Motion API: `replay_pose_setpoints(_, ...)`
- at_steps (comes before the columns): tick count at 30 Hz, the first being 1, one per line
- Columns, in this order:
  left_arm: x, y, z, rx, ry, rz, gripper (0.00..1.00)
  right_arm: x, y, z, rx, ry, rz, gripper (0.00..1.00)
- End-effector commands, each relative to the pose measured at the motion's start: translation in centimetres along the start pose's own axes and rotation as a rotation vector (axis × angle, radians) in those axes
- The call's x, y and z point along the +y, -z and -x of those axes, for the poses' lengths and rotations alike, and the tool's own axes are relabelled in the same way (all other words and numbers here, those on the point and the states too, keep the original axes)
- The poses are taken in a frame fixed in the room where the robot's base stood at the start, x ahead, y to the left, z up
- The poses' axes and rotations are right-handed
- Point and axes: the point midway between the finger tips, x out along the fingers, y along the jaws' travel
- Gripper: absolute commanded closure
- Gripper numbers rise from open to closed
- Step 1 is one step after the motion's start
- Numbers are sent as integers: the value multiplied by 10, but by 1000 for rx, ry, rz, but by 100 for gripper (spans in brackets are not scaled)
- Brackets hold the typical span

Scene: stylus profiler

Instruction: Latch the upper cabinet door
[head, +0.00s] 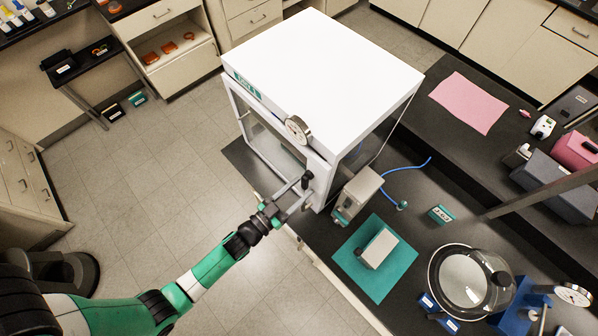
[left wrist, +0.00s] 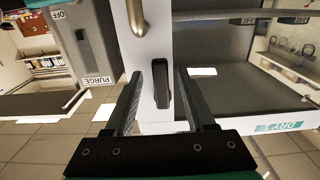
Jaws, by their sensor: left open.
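The white cabinet (head: 325,60) stands at the centre of the head view, with a glass-fronted door (head: 268,135) facing left. A black latch handle (left wrist: 161,85) sits on the white frame strip in the left wrist view; it also shows as a dark piece at the cabinet's front right edge in the head view (head: 306,178). My left gripper (head: 298,194) is open at this handle. In the left wrist view its fingers (left wrist: 158,78) lie on either side of the handle, with visible gaps. I cannot tell whether the door is fully closed. My right gripper is out of view.
A round gauge (head: 297,129) is on the cabinet's front edge. A grey box labelled PURGE (left wrist: 88,45) is close to the left finger. A teal mat (head: 375,285) and a glass-domed device (head: 470,280) occupy the bench. The floor left of the cabinet is clear.

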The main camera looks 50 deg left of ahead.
Motion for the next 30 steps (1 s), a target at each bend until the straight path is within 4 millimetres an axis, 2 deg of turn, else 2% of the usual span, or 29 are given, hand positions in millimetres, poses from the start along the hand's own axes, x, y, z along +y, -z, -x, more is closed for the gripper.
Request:
replay_pose_setpoints(5, 0, -1, 28, -3, 2, 1, 45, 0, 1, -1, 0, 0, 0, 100)
replay_pose_setpoints(12, -1, -1, 85, -4, 4, 1, 45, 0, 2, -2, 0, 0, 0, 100)
replay_pose_setpoints(15, -2, 0, 102, -2, 6, 0, 45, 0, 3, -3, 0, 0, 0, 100)
replay_pose_setpoints(20, 0, 0, 114, -2, 1, 0, 45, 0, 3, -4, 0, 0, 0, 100)
replay_pose_setpoints(30, 0, 0, 114, -1, 0, 1, 45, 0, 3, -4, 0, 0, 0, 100)
